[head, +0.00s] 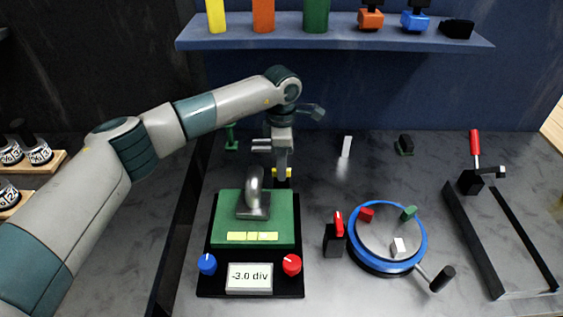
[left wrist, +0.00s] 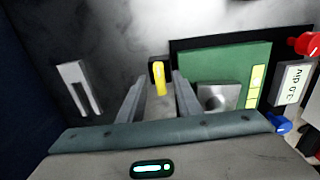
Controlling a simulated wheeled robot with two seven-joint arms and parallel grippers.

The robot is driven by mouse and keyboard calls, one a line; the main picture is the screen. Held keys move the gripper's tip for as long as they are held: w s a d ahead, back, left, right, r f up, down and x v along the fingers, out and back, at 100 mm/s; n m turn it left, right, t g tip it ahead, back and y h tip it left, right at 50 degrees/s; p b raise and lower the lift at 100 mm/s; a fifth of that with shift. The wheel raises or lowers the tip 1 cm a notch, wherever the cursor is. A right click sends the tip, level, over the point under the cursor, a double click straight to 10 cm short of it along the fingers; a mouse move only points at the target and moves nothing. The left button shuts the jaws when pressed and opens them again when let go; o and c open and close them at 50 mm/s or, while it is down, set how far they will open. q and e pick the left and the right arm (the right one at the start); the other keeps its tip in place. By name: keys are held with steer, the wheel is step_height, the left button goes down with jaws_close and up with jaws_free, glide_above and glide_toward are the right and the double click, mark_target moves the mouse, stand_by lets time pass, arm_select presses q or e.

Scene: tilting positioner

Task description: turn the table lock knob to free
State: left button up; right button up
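The tilting positioner has a green table (head: 225,205) on a black base (head: 207,285), with a grey metal bracket on top. At its front are a blue knob (head: 207,264), a red knob (head: 292,264) and a display (head: 249,277) reading -3.0 div. A small yellow handle (left wrist: 160,78) on a black block stands behind the table. No label shows which one is the lock knob. My left gripper (head: 282,178) points down behind the table, near the yellow handle. In the left wrist view, its fingers (left wrist: 158,85) are apart, with the yellow handle showing between their tips. My right gripper is out of view.
A blue-rimmed round turntable (head: 424,240) with small blocks stands right of the positioner, beside a red-handled black block (head: 335,238). A black rail frame (head: 465,240) is at far right. A blue shelf (head: 335,42) hangs behind. A white upright piece (head: 346,146) stands at the back.

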arm_select(q)
steer(key=shift+f, duration=0.25)
jaws_close()
